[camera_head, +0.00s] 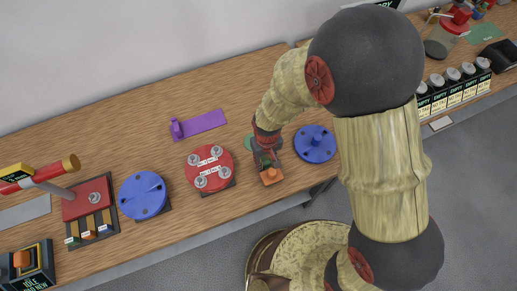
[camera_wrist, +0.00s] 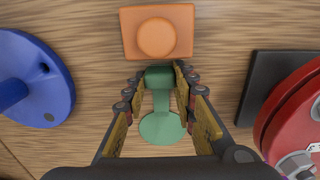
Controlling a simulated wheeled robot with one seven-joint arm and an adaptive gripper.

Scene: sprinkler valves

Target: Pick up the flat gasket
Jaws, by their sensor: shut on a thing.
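A green flat piece, which I take to be the flat gasket (camera_wrist: 161,127), has a round disc, a narrow neck and a raised block at its far end. My gripper (camera_wrist: 160,75) is shut on that raised block, with a fingertip on each side. The disc lies between the fingers, nearer the palm. In the head view, my gripper (camera_head: 264,158) is low over the table and hides most of the gasket; a bit of green (camera_head: 248,141) shows at its left. I cannot tell whether the gasket touches the table.
An orange block with a round knob (camera_wrist: 157,35) is just beyond the fingertips. A blue round part (camera_head: 315,144) and a red bolted flange (camera_head: 209,168) stand on either side. A purple plate (camera_head: 205,122) lies farther back. The wooden table (camera_head: 120,150) has bare room behind the flange.

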